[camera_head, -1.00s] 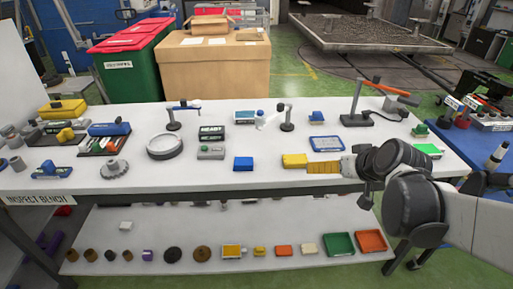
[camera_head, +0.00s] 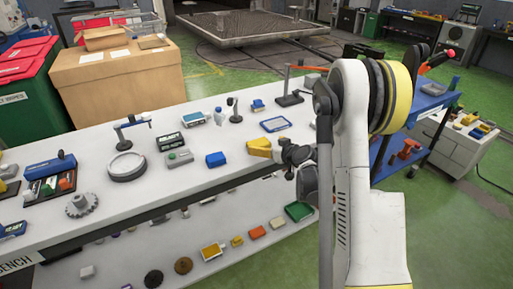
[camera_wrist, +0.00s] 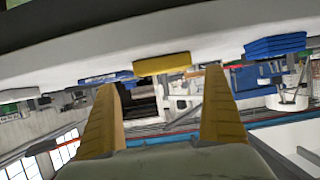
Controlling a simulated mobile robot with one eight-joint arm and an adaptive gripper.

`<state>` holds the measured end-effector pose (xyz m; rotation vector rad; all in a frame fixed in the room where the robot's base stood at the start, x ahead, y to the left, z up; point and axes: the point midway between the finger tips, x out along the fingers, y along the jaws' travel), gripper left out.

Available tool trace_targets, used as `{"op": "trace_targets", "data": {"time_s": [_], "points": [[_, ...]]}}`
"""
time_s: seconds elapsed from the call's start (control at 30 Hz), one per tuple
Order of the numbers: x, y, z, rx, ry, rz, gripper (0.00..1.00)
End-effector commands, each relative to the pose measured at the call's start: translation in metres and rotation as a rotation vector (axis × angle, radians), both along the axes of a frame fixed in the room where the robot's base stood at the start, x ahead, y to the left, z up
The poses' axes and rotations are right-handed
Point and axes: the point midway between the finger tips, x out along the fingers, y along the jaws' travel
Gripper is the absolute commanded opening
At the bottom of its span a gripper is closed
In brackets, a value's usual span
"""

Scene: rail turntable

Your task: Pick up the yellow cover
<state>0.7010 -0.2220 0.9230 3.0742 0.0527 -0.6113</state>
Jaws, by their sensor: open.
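The yellow cover (camera_head: 256,142) looks like a small yellow block and lies near the front edge of the white bench top (camera_head: 215,185). My gripper (camera_head: 268,150) is at bench height close to the cover's right side; its yellowish fingers partly blend with the cover there. In the wrist view, the bench is at the top of the picture. The cover (camera_wrist: 161,64) appears between the tips of my two open fingers (camera_wrist: 161,80), slightly beyond them. No grip on it shows, and I cannot tell whether a finger touches it.
A blue block (camera_head: 216,159) lies left of the cover, and a blue-framed tray (camera_head: 275,125) lies behind it. A ring-shaped part (camera_head: 126,166) and small instruments stand further left. A lower shelf (camera_head: 125,262) holds several small parts. A blue cart (camera_head: 425,105) stands at the right.

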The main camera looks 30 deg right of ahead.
Motion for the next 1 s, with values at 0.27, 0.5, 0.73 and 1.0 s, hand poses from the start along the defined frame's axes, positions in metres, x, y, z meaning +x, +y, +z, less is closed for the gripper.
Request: {"op": "trace_targets", "data": {"time_s": [0.27, 0.5, 0.73, 1.0], "points": [[0.035, 0.005, -0.015, 0.001, 0.000, 0.002, 1.00], [0.062, 0.007, -0.023, 0.001, 0.000, 0.000, 1.00], [0.063, 0.007, -0.022, 0.001, 0.000, 0.000, 1.00], [0.063, 0.007, -0.022, 0.001, 0.000, 0.000, 0.38]]}}
